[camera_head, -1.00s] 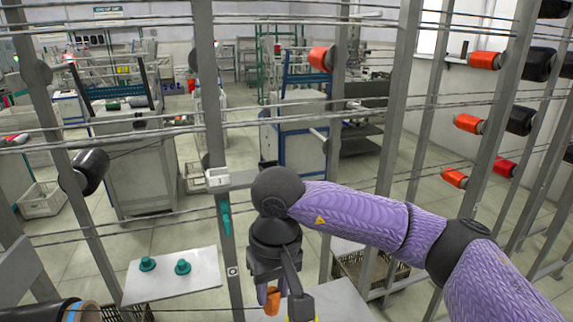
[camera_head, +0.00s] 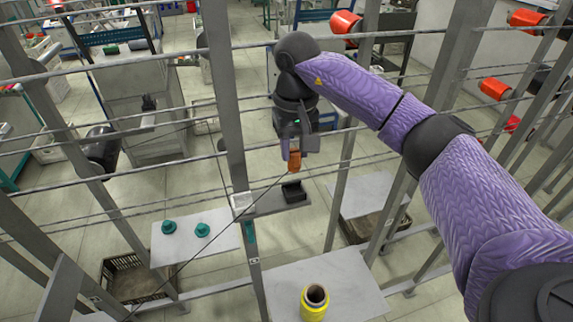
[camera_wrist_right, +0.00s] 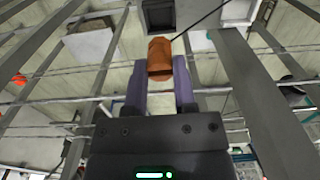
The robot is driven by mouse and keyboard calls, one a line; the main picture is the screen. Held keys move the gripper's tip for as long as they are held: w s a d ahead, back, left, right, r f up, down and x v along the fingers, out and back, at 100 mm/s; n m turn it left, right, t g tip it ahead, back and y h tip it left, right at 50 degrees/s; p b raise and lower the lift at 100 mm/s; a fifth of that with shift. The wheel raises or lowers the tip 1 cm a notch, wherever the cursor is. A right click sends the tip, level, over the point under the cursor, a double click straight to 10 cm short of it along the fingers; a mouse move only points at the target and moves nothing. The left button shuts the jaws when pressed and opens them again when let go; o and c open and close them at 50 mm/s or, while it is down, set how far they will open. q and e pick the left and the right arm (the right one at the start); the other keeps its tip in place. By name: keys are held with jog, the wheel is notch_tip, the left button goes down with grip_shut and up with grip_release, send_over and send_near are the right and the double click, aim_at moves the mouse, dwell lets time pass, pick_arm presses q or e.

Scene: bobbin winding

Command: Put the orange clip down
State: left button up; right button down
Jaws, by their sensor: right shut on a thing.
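The orange clip (camera_head: 294,158) is held between the fingers of my right gripper (camera_head: 293,150), above and slightly behind a small black open box (camera_head: 294,192) on a grey bracket. In the right wrist view the orange clip (camera_wrist_right: 160,57) sits at the tips of the two purple fingers of my right gripper (camera_wrist_right: 160,80), which are shut on it. A dark box shows just beyond it at the top edge there. A thin dark thread (camera_head: 237,221) runs from the clip toward the lower left. My left gripper is not in view.
A yellow spool (camera_head: 314,303) stands on a pale shelf (camera_head: 345,280) below. Two green bobbins (camera_head: 202,230) sit on another pale plate (camera_head: 165,251) at left. Grey posts (camera_head: 232,130) and horizontal rods surround my right arm. A white box (camera_head: 241,202) is left of the bracket.

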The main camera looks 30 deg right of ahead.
aim_at(297, 166)
jog(key=f, duration=0.1)
jog(key=s+f, duration=0.1)
jog(key=f, duration=0.1)
jog(key=shift+s+f+p, duration=0.1)
jog(key=shift+f+p, duration=0.05)
jog(key=shift+p, duration=0.15)
jog(key=f, duration=0.2)
jog(key=shift+w+f, duration=0.4)
jog(key=shift+s, duration=0.1)
jog(key=shift+f, duration=0.25)
jog(key=shift+c, duration=2.1)
grip_release()
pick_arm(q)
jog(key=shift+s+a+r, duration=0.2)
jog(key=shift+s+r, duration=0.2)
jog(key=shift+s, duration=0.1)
pick_arm(e)
jog(key=shift+r, duration=0.1)
